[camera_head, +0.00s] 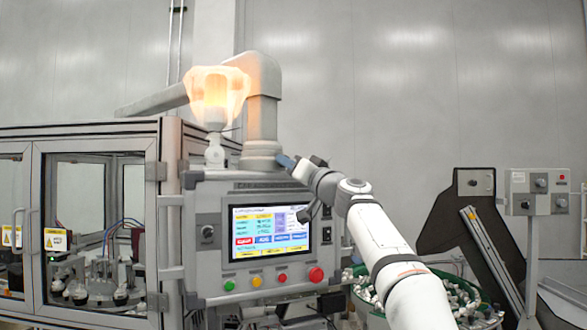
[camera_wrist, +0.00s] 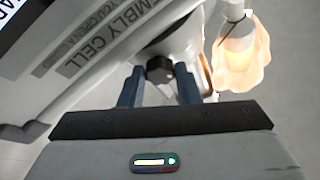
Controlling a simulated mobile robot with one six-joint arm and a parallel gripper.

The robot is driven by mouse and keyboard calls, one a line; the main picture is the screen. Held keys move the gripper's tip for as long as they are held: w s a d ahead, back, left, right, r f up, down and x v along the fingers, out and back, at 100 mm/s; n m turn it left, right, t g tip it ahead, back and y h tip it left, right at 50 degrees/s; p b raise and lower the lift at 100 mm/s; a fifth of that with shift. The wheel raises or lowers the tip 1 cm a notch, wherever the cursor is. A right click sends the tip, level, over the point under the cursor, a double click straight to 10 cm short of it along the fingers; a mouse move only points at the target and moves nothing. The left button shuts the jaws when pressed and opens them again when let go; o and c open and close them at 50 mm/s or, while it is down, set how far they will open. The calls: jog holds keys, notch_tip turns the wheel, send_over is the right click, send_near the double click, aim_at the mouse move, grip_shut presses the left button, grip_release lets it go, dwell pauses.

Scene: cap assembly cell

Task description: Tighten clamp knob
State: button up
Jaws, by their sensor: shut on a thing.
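The clamp knob (camera_wrist: 159,68) is a small dark, lobed knob at the post's round grey base in the wrist view. My gripper (camera_wrist: 159,74) has one blue finger on each side of it and is shut on it. In the head view my gripper (camera_head: 285,161) is at the right side of the post's collar (camera_head: 262,153), above the control panel's top edge. The knob cannot be made out in the head view.
A lit orange lamp (camera_head: 213,95) stands left of the post (camera_head: 262,115). Below is the control panel (camera_head: 268,232) with a screen and coloured buttons. A glazed machine enclosure (camera_head: 165,180) is at left. A green-rimmed bin (camera_head: 440,272) of small parts and a dark conveyor (camera_head: 478,230) are at right.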

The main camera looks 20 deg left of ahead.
jog(key=o, duration=0.9)
jog(key=shift+w+d, duration=0.1)
jog(key=shift+w, duration=0.05)
jog(key=shift+o, duration=0.4)
jog(key=b+v, duration=0.7)
jog(key=shift+s+d, duration=0.25)
jog(key=shift+d, duration=0.05)
jog(key=shift+f, duration=0.1)
